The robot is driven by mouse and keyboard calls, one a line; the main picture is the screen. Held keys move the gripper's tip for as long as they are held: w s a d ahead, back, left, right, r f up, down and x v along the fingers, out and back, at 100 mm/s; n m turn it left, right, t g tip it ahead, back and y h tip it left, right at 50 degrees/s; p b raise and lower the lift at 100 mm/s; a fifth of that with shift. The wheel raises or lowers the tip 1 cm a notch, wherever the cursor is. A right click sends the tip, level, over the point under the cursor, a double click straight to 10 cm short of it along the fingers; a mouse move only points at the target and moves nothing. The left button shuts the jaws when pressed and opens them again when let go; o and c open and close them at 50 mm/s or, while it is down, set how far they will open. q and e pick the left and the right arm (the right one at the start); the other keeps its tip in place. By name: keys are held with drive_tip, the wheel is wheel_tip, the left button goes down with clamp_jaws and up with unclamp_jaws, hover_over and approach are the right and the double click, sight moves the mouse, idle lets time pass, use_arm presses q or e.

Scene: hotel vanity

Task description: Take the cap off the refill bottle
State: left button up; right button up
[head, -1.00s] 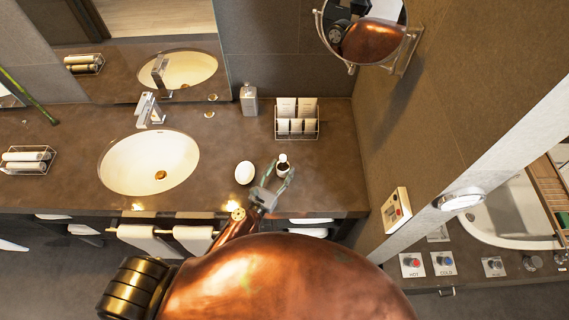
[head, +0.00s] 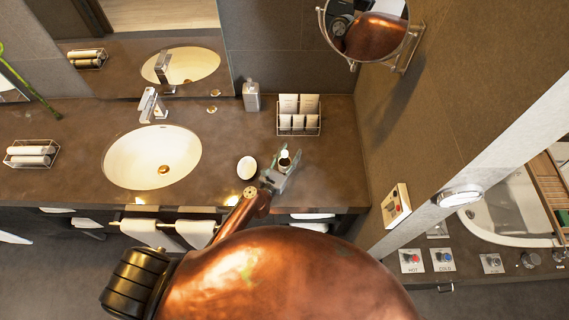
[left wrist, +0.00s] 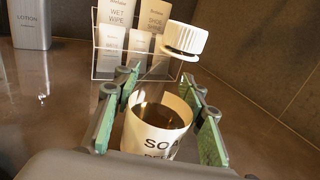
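The refill bottle (left wrist: 158,128) stands on the counter with its white ribbed cap (left wrist: 185,40) on top. Its wrap label reads "SOAP" in part, and the lower body is hidden. In the head view the bottle (head: 285,160) is small, near the counter's front. My left gripper (head: 281,173) is at the bottle. In the left wrist view its green-padded fingers (left wrist: 163,125) stand on either side of the bottle body, below the cap. They look open, with small gaps beside the bottle. My right gripper is not in view.
A white oval item (head: 246,167) sits just left of the bottle. A wire rack of packets (head: 298,116) and a grey lotion bottle (head: 250,97) stand behind. The sink (head: 152,157) is further left. The side wall (head: 390,130) bounds the counter at right.

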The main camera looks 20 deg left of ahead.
use_arm(q)
clamp_jaws()
idle(0.8)
